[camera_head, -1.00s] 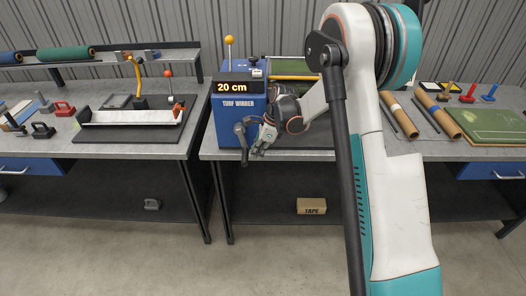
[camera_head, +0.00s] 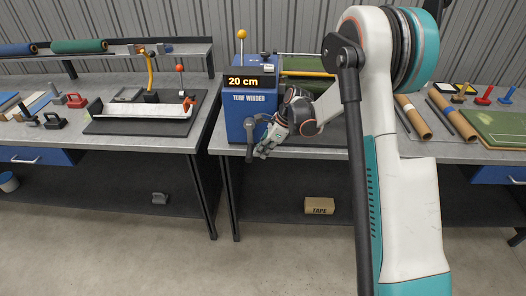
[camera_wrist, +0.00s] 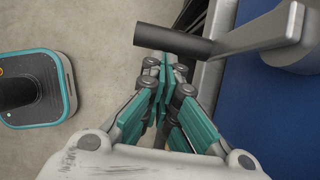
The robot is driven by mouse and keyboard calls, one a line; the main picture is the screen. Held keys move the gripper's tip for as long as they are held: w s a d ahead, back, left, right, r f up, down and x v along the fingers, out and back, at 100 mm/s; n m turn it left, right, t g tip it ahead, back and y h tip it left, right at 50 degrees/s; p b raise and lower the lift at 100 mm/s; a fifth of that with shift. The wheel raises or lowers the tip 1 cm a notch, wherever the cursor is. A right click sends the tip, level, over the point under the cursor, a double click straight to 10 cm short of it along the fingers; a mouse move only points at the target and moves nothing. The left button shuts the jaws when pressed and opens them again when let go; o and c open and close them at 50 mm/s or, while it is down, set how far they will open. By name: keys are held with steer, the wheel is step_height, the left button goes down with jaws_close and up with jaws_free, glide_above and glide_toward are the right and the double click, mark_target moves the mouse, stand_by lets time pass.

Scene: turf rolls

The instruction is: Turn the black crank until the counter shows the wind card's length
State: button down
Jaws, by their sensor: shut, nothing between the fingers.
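The blue turf winder (camera_head: 240,112) stands on the bench, and its counter (camera_head: 243,82) reads 20 cm. Its crank (camera_head: 249,134) is on the front, with the handle hanging down at the left of my gripper. My gripper (camera_head: 262,154) is shut and empty, just right of the handle in the head view. In the wrist view the dark handle (camera_wrist: 172,40) lies across the picture just past my closed fingertips (camera_wrist: 164,64), with the grey crank arm (camera_wrist: 255,32) running right from it. I cannot tell whether the fingertips touch it. I cannot make out a wind card.
Green turf (camera_head: 308,88) lies behind my arm, which hides part of the bench. Brown rolls (camera_head: 414,116) and a green board (camera_head: 497,128) lie at right. A tray with a white strip (camera_head: 138,112) is on the left bench. A TAPE box (camera_head: 319,206) sits on the lower shelf.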

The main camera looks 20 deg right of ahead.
steer(key=s+d+r+p, duration=0.3)
steer(key=d+r, duration=0.6)
steer(key=r, duration=0.1)
steer(key=s+a+r+n+t+h, duration=0.1)
steer(key=s+a+r+n, duration=0.1)
steer(key=s+r+n, duration=0.15)
steer(key=s+a+r+n+h, duration=0.1)
steer(key=s+a+r+n, duration=0.15)
steer(key=r, duration=0.25)
steer(key=s+a+r+n+t+h, duration=0.1)
steer(key=s+r+n, duration=0.25)
steer(key=s, duration=0.45)
steer(key=s+a+r+n+t+h, duration=0.1)
steer(key=s+r+n+t, duration=0.15)
steer(key=s+n, duration=0.45)
steer(key=s+f+n+t+h+b, duration=0.1)
steer(key=s+n, duration=0.4)
steer(key=s, duration=0.5)
steer(key=shift+s+a+f, duration=0.2)
steer(key=shift+s+f, duration=0.05)
steer(key=shift+s, duration=0.15)
